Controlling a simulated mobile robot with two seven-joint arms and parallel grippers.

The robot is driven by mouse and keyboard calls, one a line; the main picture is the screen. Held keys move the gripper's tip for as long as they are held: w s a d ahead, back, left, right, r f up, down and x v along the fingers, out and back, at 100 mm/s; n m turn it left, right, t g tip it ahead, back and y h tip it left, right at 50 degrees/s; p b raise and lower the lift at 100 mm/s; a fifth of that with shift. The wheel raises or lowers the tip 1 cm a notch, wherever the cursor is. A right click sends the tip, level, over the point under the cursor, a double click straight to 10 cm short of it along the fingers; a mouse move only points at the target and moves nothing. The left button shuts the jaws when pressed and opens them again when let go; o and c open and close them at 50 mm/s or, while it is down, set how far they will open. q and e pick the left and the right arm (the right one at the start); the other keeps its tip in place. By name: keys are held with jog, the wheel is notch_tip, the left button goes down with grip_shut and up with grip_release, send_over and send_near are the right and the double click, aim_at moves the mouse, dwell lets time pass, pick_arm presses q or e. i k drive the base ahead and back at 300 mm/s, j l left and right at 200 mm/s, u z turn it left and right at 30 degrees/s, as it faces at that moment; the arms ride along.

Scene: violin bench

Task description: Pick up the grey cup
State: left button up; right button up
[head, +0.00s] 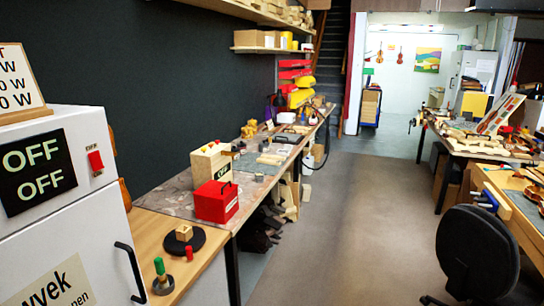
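I cannot make out a grey cup with certainty. A small grey object (259,177) stands on the long workbench (165,196) along the left wall, just behind the red box; it is too small to tell whether it is the cup. Neither of my grippers shows in the head view.
A red box (216,202) and a cream box (210,163) stand on the bench. Nearer are a wooden cube (184,233) on a black disc and a green-topped tool (161,274). A white cabinet (65,190) fills the left. A black chair (477,252) stands right. The middle floor is clear.

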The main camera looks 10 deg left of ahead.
aim_at(260, 176)
jog(key=i+u, duration=0.15)
jog(key=i, duration=0.4)
jog(key=i+l+u, duration=0.1)
jog(key=i, duration=0.4)
jog(key=i+l+u, duration=0.15)
jog(key=i, duration=0.4)
jog(key=i+l+u, duration=0.15)
jog(key=i+l, duration=0.15)
jog(key=i, duration=0.2)
jog(key=i+l+u, duration=0.15)
jog(key=i+l, duration=0.15)
jog(key=i, duration=0.2)
jog(key=i+l+u, duration=0.1)
jog(key=i+l, duration=0.25)
jog(key=i, duration=0.1)
